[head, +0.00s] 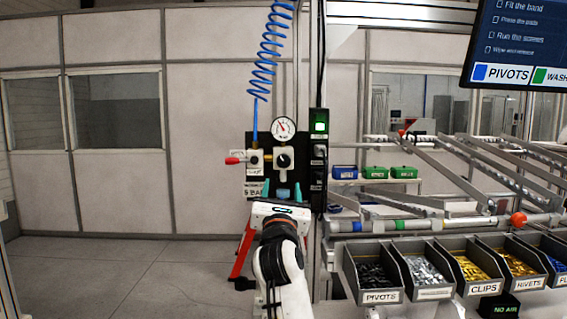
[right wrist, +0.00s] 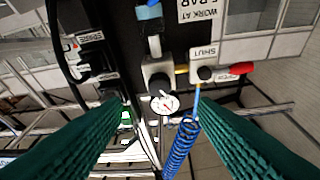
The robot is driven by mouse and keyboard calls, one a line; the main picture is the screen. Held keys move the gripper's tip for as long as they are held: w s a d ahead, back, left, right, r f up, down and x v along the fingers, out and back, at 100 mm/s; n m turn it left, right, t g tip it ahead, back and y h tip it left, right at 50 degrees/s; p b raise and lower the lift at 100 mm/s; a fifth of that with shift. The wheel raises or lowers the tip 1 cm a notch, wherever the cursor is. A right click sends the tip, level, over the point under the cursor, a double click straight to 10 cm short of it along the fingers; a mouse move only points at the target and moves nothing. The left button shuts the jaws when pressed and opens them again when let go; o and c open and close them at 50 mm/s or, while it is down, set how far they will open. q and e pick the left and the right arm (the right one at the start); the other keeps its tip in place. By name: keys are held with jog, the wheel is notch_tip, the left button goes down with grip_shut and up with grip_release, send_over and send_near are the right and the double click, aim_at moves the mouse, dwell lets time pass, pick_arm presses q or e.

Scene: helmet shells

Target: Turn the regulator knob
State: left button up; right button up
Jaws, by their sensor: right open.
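The regulator (head: 284,151) is a pale block with a black knob (head: 283,160) on its front, below a round white gauge (head: 284,128). My right gripper (head: 283,194) is in front of the panel, a little below the knob, with its teal fingers apart. In the right wrist view the panel appears upside down. The knob (right wrist: 159,84) shows between the two green fingers (right wrist: 161,106), beyond their tips, with the gauge (right wrist: 165,104) just below it in the picture. Nothing is between the fingers, and they appear clear of the knob. My left gripper is out of view.
A shut-off valve with a red handle (head: 235,160) sits just left of the regulator. A blue coiled hose (head: 265,60) hangs above. A box with a green light (head: 320,126) is at right. Parts bins (head: 380,297) and rack rails fill the right side. The left floor is open.

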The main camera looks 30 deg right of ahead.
aim_at(283, 164)
jog(key=p+x, duration=0.3)
jog(key=x, duration=0.7)
jog(key=shift+w+d+r, duration=0.15)
jog(key=shift+w+d, duration=0.05)
jog(key=shift+w, duration=0.05)
jog(key=shift+c, duration=0.4)
jog(key=c, duration=0.9)
